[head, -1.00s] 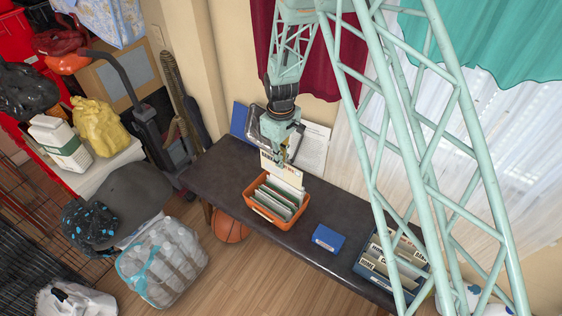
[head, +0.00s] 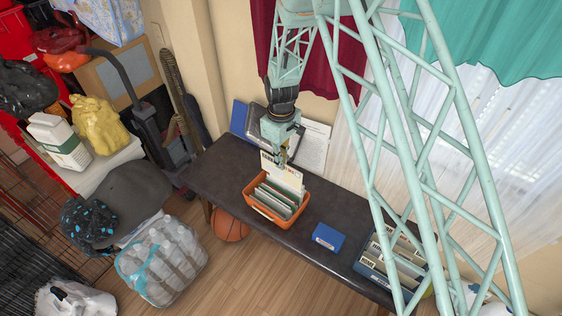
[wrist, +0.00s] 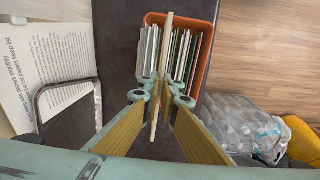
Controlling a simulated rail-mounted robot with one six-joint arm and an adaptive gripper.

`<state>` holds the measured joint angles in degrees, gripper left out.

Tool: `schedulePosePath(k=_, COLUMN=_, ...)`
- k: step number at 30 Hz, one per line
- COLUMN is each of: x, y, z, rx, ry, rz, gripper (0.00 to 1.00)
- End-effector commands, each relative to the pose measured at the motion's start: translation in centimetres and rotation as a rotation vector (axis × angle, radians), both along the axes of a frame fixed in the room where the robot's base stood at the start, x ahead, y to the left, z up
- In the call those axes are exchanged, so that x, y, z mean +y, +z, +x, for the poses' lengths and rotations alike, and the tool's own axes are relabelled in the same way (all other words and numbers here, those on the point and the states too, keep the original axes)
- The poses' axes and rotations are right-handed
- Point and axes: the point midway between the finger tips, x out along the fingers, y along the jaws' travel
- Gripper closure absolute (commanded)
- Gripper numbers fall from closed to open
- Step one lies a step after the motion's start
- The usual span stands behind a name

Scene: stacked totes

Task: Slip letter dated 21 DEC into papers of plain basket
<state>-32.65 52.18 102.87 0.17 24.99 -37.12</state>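My gripper (head: 281,163) is shut on an upright pale letter (head: 290,178) with dark print along its top; the date is too small to read. The letter is held at the back of an orange basket (head: 262,214) of upright papers, and its lower edge is hidden behind them. The wrist view shows the letter (wrist: 167,45) edge-on between the fingers (wrist: 160,95), over the middle of the papers in the orange basket (wrist: 203,75). No lettering shows on the basket's visible side. A blue basket (head: 371,277) holds papers with labelled tabs, partly behind my arm.
Both baskets stand on a dark table (head: 225,168). A small blue box (head: 328,238) lies between them. A dark-framed tray (head: 256,118) and a printed sheet (head: 314,146) are at the back by the wall. A basketball (head: 229,225) is under the table.

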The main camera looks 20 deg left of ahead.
Motion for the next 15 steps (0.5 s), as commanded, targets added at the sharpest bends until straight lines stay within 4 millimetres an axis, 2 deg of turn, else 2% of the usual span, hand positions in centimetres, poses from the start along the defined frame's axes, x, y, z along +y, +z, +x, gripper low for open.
schedulePosePath(k=15, x=0.0, y=-1.9, z=0.0, rx=0.000, ry=0.000, rz=0.000, gripper=1.00)
